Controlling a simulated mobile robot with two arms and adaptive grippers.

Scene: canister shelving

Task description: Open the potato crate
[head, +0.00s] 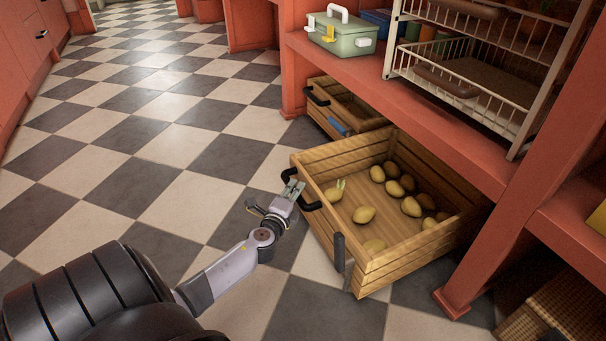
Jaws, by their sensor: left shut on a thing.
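The potato crate (330,239) is a wooden drawer-like box pulled well out from under the red shelf. Several potatoes (364,214) lie in it, and one near the front has pale sprouts. A black handle is on the crate's front face. My left gripper (293,188) is at this front face, shut on the black handle (309,204). Its fingertips are small in view and partly overlap the handle. My right gripper is not in view.
A second wooden crate (333,122) with a black handle and blue label sits behind. A green box (342,40) and a white wire rack (470,84) stand on the shelf. A red post (478,250) is close on the right. The checkered floor (160,130) is clear on the left.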

